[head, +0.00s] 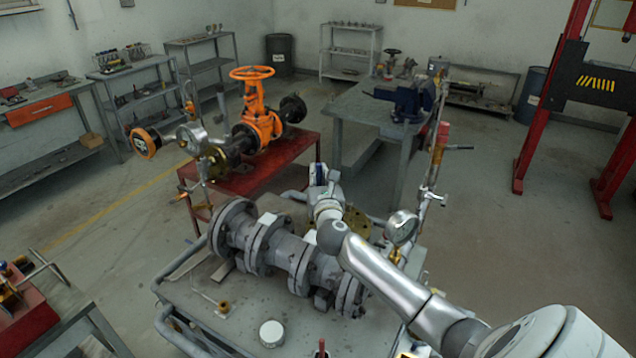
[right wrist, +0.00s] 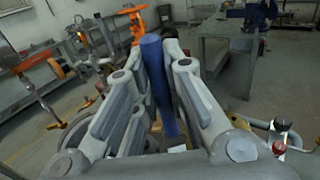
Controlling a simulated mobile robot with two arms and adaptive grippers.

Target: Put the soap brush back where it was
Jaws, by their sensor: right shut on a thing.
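My right gripper (head: 322,180) is above the grey cart, just behind the flanged grey valve body (head: 266,243). In the right wrist view its two fingers (right wrist: 155,52) are closed around a blue rod-like handle (right wrist: 158,85), which I take to be the soap brush. The handle stands roughly along the fingers and its top sticks out past the fingertips. Bristles do not show, and in the head view the brush is too small to make out. A small white round tin (head: 271,333) stands on the cart near the front. My left gripper is not in view.
A pressure gauge (head: 402,227) on a pipe stands just right of my right arm. Behind is a red table (head: 240,182) with an orange valve (head: 258,110). A grey workbench (head: 362,108) with a blue vise stands further back.

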